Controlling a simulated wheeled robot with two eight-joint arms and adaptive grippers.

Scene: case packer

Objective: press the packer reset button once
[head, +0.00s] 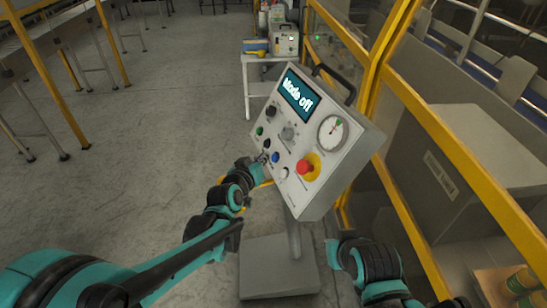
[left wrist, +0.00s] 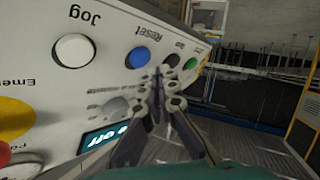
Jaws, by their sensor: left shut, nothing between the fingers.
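The grey control panel (head: 310,190) stands tilted on a post, its screen (head: 299,95) reading "Mode off". The blue button (head: 275,157) sits in its lower left row; in the left wrist view the blue button (left wrist: 137,58) is beside the word "Reset". My left gripper (head: 264,157) is shut and empty, with its tips just left of the blue button in the head view. In the left wrist view the closed fingertips (left wrist: 157,75) are close to the blue and black buttons; contact cannot be told. Part of my right arm shows at the bottom; its fingers are not visible.
Close neighbours are a white Jog button (left wrist: 73,50), a black button (left wrist: 172,60) and a green button (left wrist: 191,63). A red emergency button (head: 304,167) and a gauge (head: 332,133) are further right.

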